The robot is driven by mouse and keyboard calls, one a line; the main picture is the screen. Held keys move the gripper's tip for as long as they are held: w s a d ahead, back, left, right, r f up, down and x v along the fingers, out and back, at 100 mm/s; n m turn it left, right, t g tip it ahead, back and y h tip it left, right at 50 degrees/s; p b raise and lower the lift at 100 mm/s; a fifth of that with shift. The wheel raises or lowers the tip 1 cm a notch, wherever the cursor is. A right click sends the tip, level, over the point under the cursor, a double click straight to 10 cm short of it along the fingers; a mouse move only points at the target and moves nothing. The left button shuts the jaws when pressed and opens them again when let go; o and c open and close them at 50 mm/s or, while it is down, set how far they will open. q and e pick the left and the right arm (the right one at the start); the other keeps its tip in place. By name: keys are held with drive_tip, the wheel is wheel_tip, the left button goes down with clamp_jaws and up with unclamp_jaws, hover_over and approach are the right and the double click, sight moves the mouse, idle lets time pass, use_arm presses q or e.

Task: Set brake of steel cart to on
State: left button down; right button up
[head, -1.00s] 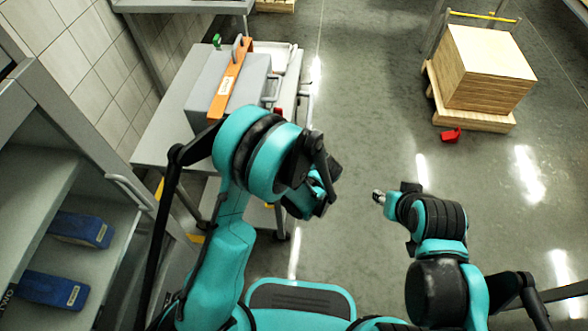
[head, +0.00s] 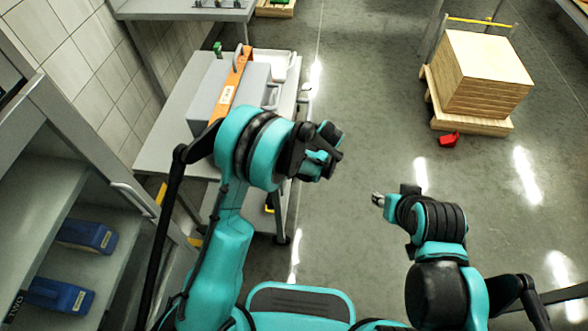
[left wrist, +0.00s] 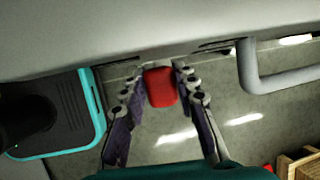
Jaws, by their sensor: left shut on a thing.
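The steel cart (head: 165,135) stands at the left of the head view, with a grey box and an orange bar on its top. In the left wrist view, a red block-shaped part (left wrist: 160,87), which looks like the brake lever, sits just below the cart's grey edge (left wrist: 150,30). My left gripper (left wrist: 161,82) is shut on this red part, with a finger on each side. In the head view my left gripper (head: 325,152) is beside the cart's right edge, and the red part is hidden. My right gripper (head: 378,199) hangs over bare floor; its fingers are too small to judge.
A grey bar handle (left wrist: 285,82) sticks out from the cart's edge. A shelf with blue boxes (head: 86,236) stands at left. A wooden stack on a pallet (head: 480,80) and a red object (head: 448,139) are at right. The middle floor is clear.

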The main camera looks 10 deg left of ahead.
use_arm(q)
drive_tip(key=shift+w+r+g, duration=0.1)
drive_tip(key=shift+w+g, duration=0.8)
drive_tip(key=shift+w, duration=0.5)
drive_tip(key=c, duration=1.2)
unclamp_jaws()
drive_tip(key=shift+w, duration=0.1)
drive_tip(key=shift+o, duration=0.2)
drive_tip(key=v, duration=1.2)
